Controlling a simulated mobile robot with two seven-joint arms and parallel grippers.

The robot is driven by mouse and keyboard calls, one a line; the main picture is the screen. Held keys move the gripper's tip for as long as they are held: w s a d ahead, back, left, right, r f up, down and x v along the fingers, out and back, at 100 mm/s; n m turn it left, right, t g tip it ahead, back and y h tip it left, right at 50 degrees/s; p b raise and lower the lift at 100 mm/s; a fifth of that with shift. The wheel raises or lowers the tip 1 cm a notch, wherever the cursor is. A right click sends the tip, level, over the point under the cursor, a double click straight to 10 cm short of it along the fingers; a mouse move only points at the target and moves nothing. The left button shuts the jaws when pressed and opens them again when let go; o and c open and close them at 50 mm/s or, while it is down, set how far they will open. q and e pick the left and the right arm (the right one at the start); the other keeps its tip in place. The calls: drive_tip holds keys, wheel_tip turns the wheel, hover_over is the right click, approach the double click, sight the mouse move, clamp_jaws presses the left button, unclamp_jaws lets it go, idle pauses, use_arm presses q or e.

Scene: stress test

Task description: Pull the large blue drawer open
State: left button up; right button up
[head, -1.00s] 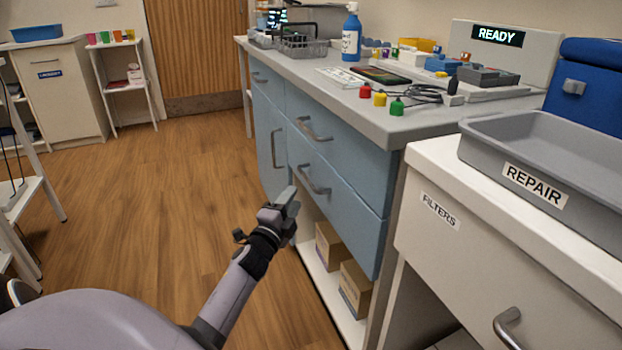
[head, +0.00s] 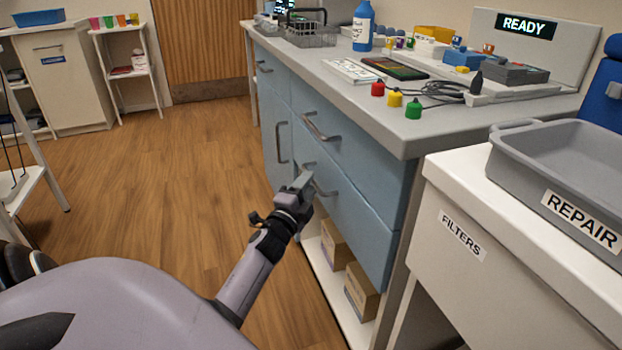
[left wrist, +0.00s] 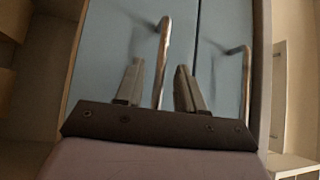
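The large blue drawer (head: 362,222) is the lower of two blue fronts on the right part of the counter's cabinet, and it looks shut. It also fills the middle left of the left wrist view (left wrist: 115,45). Its bar handle (head: 322,188) is partly hidden behind my left gripper (head: 300,183) in the head view. In the left wrist view the two fingers of my left gripper (left wrist: 158,82) are apart, with the handle (left wrist: 163,60) showing between them. I cannot tell that either finger touches it. My right gripper is in neither view.
The upper blue drawer (head: 350,135) has its own handle (head: 320,128) just above. Cardboard boxes (head: 361,292) stand on the open shelf below. A white cabinet with a grey REPAIR tray (head: 510,160) stands close at right. The wooden floor (head: 150,190) at left is clear.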

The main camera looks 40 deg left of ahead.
use_arm(q)
drive_tip(key=shift+w+a+r, duration=0.1)
drive_tip(key=shift+w+a, duration=0.05)
drive_tip(key=shift+w, duration=0.25)
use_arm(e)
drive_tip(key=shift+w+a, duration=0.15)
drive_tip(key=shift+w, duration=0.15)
use_arm(q)
clamp_jaws()
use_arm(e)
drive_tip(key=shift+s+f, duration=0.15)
use_arm(q)
drive_tip(key=shift+s, duration=0.1)
